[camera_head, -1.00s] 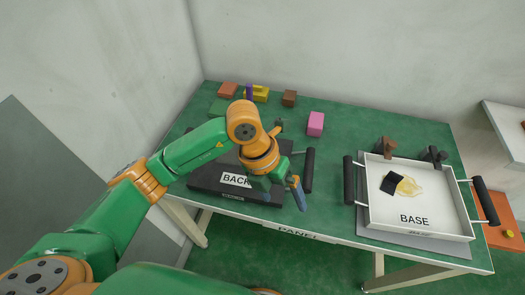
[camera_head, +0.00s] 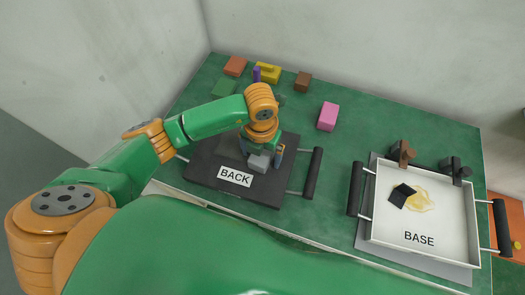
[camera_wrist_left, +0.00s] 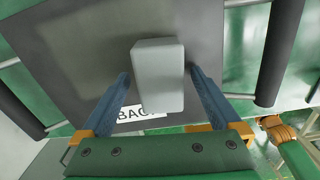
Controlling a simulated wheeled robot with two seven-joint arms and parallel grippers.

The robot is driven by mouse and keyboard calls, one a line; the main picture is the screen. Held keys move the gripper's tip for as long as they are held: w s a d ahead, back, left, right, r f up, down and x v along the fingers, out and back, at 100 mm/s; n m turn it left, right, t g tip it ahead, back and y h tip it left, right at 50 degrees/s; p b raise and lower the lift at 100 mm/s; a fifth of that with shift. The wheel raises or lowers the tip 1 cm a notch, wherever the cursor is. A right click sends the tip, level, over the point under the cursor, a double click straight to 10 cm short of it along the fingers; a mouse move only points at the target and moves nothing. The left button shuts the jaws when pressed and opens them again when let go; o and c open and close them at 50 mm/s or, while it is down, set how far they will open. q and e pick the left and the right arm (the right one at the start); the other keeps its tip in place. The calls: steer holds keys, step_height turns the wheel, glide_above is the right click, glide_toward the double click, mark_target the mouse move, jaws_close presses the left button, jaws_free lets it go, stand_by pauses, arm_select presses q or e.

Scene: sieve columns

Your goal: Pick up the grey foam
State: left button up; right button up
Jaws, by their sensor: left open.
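The grey foam (camera_head: 259,162) is a light grey block on the dark tray labelled BACK (camera_head: 210,168). It also shows in the left wrist view (camera_wrist_left: 158,80), over the dark tray surface. My left gripper (camera_head: 263,153) is open at the foam. In the left wrist view its blue fingers stand on either side of the block, with gaps visible between them and its sides. Part of the foam is hidden behind the gripper in the head view. My right gripper is not in view.
A white tray labelled BASE (camera_head: 455,225) stands at right, with a black piece (camera_head: 401,195) and a yellowish patch inside. A pink block (camera_head: 327,117), brown block (camera_head: 302,82) and other coloured blocks lie at the back. The green table between the trays is clear.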

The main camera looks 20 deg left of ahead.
arm_select(q)
steer(key=shift+s, duration=0.1)
steer(key=c, duration=1.4)
steer(key=shift+r, duration=0.1)
